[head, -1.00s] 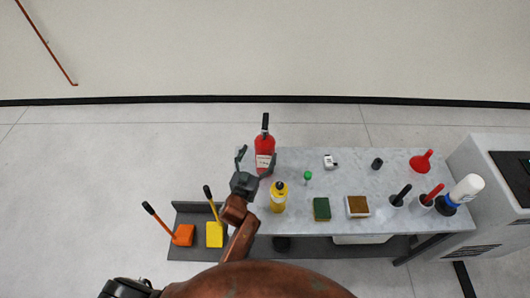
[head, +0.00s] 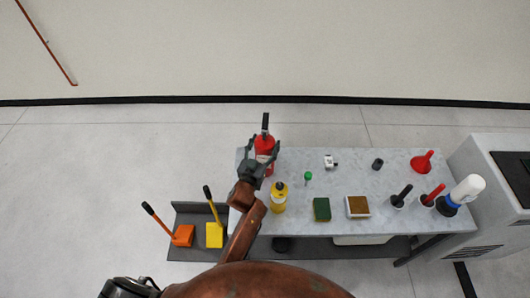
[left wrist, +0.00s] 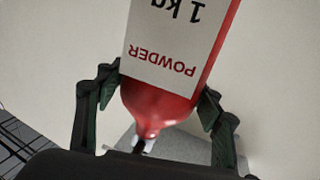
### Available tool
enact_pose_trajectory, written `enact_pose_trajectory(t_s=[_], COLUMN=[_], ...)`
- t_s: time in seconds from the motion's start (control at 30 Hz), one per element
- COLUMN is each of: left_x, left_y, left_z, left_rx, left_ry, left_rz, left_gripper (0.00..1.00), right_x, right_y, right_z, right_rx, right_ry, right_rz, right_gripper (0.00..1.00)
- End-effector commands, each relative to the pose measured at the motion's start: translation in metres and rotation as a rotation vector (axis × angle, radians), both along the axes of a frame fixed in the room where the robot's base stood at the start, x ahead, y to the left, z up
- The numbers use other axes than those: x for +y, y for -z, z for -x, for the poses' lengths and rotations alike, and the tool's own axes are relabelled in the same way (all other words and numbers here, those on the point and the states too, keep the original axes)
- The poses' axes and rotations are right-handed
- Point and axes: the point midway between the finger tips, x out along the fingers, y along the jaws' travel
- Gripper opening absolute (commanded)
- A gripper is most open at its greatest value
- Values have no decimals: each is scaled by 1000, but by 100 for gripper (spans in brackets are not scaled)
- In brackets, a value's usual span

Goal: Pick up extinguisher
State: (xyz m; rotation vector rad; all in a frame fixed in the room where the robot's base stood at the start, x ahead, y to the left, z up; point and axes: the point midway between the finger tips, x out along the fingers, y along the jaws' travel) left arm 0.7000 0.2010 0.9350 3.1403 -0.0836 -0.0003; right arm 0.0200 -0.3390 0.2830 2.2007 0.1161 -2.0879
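The red extinguisher (head: 265,145) with a black top and white label stands upright at the back left corner of the table. In the left wrist view the extinguisher (left wrist: 165,102) fills the middle, its label reading "POWDER" upside down. My left gripper (head: 265,152) is at the extinguisher, one finger on each side of its body. In the left wrist view the fingers of my left gripper (left wrist: 158,88) are spread around it; firm contact is not clear. My right gripper is not in view.
A yellow bottle (head: 279,199) stands close in front of the extinguisher, right of my left arm. A green-topped item (head: 308,177), sponge (head: 321,208), brush (head: 358,206) and red funnel (head: 423,162) are farther right on the table (head: 350,183). Two dustpans (head: 183,235) are on the lower left shelf.

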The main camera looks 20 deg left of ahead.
Motion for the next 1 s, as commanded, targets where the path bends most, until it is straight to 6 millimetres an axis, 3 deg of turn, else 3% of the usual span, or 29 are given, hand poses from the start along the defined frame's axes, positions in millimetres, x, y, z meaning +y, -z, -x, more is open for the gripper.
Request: enact_pose_trajectory(t_s=[0.83,1.0], left_x=[0,-2], left_y=[0,-6], left_z=[0,-1], left_rx=[0,-12], left_ry=[1,4], left_rz=[0,0], left_gripper=[1,0], right_x=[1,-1], right_y=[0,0], right_z=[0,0], right_rx=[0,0], right_ry=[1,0], right_rz=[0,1], right_gripper=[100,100])
